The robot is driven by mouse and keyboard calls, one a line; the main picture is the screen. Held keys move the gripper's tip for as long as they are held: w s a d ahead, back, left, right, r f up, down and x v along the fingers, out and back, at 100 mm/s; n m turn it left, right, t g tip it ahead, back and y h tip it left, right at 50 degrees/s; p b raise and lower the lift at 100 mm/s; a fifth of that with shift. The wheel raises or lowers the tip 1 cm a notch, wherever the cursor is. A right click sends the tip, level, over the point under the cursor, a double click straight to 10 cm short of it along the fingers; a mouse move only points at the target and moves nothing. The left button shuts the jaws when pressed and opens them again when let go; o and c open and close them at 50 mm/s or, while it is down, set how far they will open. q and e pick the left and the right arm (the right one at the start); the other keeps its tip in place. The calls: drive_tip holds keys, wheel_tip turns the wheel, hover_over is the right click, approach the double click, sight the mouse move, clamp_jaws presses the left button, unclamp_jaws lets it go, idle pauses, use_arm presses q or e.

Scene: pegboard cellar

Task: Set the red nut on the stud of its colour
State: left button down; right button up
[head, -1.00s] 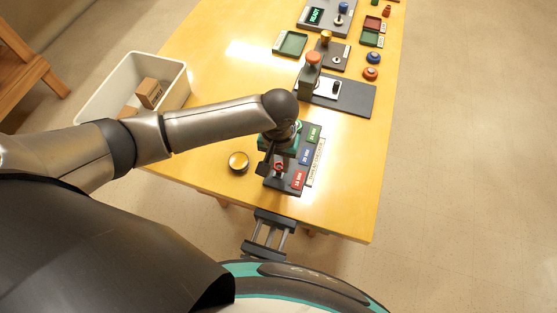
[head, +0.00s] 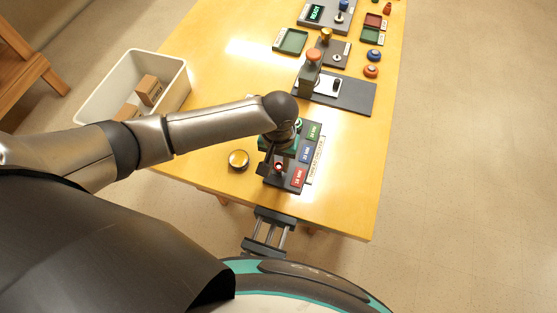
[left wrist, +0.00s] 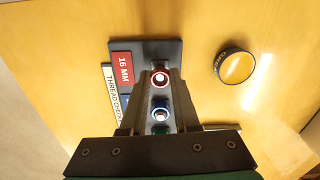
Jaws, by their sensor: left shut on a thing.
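The red nut (head: 278,167) shows as a small red ring between the fingertips of my left gripper (head: 270,168). In the left wrist view the red nut (left wrist: 160,79) sits between the two fingers of the left gripper (left wrist: 160,84), which are shut on it. It is over the end of the dark thread-check board (head: 287,184), beside the red 16 MM label (left wrist: 123,68). A bright round centre shows inside the ring. I cannot tell how far the nut is down on the stud, which is mostly hidden.
A brass-coloured round cap (head: 238,160) lies left of the board. Blue (left wrist: 160,109) and green (left wrist: 160,128) rings show further along it. A dark lever fixture (head: 355,95) stands behind, and a white bin (head: 105,78) with boxes is at left. The table's front right is clear.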

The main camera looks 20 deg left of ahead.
use_arm(q)
drive_tip(key=shift+f, duration=0.55)
drive_tip(key=shift+f+p, duration=0.2)
drive_tip(key=shift+p, duration=0.1)
idle(0.9)
drive_tip(key=shift+c, duration=0.9)
unclamp_jaws()
wheel_tip(320, 180, up, 8)
drive_tip(key=p, duration=0.9)
drive_tip(key=shift+r+p, duration=0.1)
drive_tip(key=shift+p, duration=0.2)
drive_tip(key=shift+s, duration=0.15)
